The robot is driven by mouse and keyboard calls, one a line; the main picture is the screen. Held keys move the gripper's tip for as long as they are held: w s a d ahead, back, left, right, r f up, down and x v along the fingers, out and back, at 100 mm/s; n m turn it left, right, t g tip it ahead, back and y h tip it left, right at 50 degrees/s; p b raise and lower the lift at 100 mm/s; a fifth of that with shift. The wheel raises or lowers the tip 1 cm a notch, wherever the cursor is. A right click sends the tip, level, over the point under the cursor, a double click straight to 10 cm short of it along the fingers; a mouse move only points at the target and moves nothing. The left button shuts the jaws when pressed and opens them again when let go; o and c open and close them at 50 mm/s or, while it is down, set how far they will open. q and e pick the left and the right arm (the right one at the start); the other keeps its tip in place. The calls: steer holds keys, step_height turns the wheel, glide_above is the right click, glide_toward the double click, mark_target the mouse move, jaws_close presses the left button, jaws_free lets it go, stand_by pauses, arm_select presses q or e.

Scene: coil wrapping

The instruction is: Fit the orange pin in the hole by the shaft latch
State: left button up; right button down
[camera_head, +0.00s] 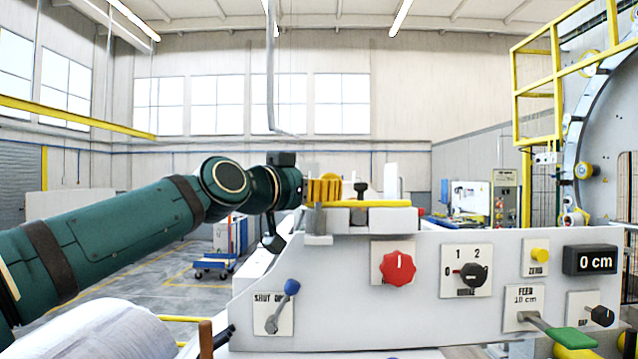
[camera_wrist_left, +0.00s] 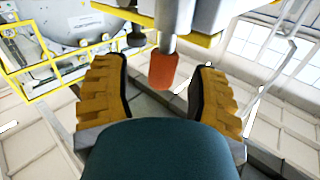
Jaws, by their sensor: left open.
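My left gripper (camera_head: 323,189) reaches in from the left to the near end of a yellow bar on top of the machine. In the left wrist view its yellow padded fingers (camera_wrist_left: 162,80) are open. The orange pin (camera_wrist_left: 163,69) shows between them, with a visible gap on each side. A grey rod (camera_wrist_left: 166,42) joins the pin to the machine side. In the head view I cannot make out the pin at the fingers. I cannot make out the hole or the shaft latch for certain. My right gripper is not in view.
The yellow bar (camera_head: 372,204) carries a dark knob (camera_head: 360,188). The white panel (camera_head: 340,300) below has a red knob (camera_head: 398,267), a blue-tipped lever (camera_head: 282,305) and a green-handled lever (camera_head: 570,338). A white roll (camera_head: 110,330) lies at lower left. A yellow railing (camera_head: 516,90) stands at right.

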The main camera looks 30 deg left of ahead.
arm_select(q)
steer(key=shift+w+d+r, duration=0.1)
steer(key=shift+w, duration=0.3)
steer(key=shift+c, duration=0.4)
jaws_close()
